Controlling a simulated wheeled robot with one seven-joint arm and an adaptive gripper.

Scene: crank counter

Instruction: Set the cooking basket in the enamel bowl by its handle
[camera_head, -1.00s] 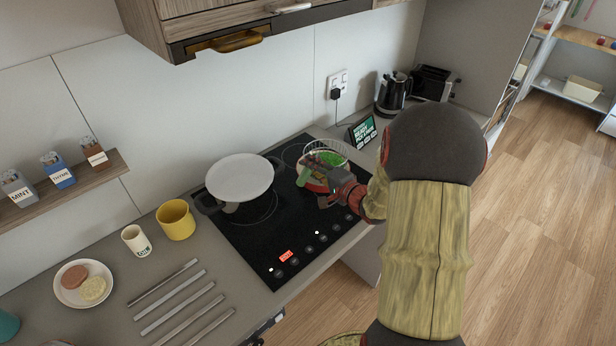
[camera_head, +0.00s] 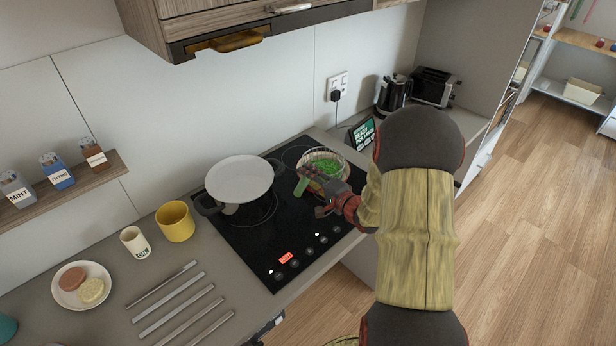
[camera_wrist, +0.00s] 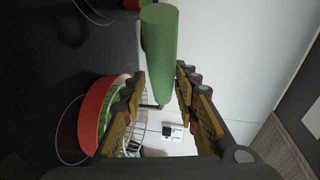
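The cooking basket (camera_head: 325,163) is a wire basket with green contents and a green handle (camera_head: 302,187). It stands over the back right of the hob, in or just above the enamel bowl. The red enamel bowl (camera_wrist: 93,118) shows at the left in the wrist view; its head view is mostly covered by the basket and my gripper. I cannot tell if the basket rests on the bowl's bottom. My gripper (camera_head: 318,183) is shut on the handle, which shows between the fingers in the wrist view (camera_wrist: 160,55).
A pot with a whitish lid (camera_head: 240,178) stands on the hob (camera_head: 245,238) left of the basket. A tablet (camera_head: 363,133), kettle (camera_head: 392,94) and toaster (camera_head: 434,88) stand behind to the right. A yellow mug (camera_head: 175,221) and metal bars lie left. The hob's front is clear.

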